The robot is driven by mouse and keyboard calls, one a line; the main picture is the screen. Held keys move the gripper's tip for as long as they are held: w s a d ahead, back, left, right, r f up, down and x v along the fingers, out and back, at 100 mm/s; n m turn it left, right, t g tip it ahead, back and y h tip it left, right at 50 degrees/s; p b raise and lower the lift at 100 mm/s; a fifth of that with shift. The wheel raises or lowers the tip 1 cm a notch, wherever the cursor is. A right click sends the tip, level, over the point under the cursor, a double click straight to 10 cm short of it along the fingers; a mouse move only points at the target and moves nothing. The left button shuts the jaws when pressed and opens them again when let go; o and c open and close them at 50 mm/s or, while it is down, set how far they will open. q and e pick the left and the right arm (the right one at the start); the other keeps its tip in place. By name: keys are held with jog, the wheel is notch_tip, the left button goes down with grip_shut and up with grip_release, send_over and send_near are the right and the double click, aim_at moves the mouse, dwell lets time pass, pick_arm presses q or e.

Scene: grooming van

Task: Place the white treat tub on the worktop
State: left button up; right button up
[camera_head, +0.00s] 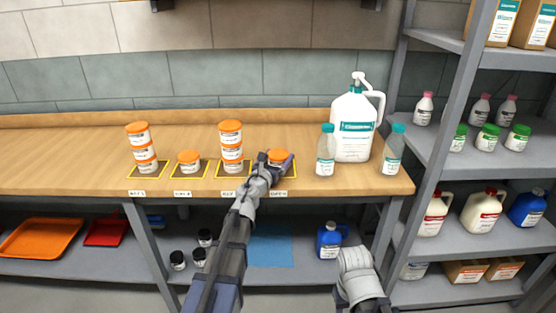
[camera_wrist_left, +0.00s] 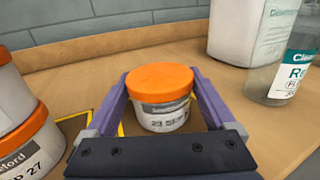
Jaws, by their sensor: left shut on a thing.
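A white treat tub with an orange lid (camera_head: 278,155) is at the fourth yellow-outlined spot on the wooden worktop (camera_head: 80,150). My left gripper (camera_head: 277,163) is shut on it; in the left wrist view the tub (camera_wrist_left: 160,95) sits between the two purple fingers. The tub appears upright and at worktop level; I cannot tell whether its base touches. Similar tubs stand to its left: a stack (camera_head: 231,147), a single tub (camera_head: 189,162) and another stack (camera_head: 141,150). Part of my right arm shows at the bottom, without its gripper.
A large white pump jug (camera_head: 353,127) and two clear teal-capped bottles (camera_head: 325,153) (camera_head: 391,150) stand right of the tub. A grey shelf unit (camera_head: 440,150) bounds the right. The worktop's back left is clear. Trays and jars sit on the shelf below.

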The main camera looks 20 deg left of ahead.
pick_arm(q)
jog(key=shift+f, duration=0.2)
jog(key=o, duration=1.2)
jog(key=shift+c, duration=0.2)
jog(key=shift+r, duration=0.1)
jog(key=shift+r, duration=0.1)
jog(key=s, duration=0.4)
jog(key=s+a, duration=0.1)
jog(key=s, duration=0.7)
jog(key=shift+a, duration=0.2)
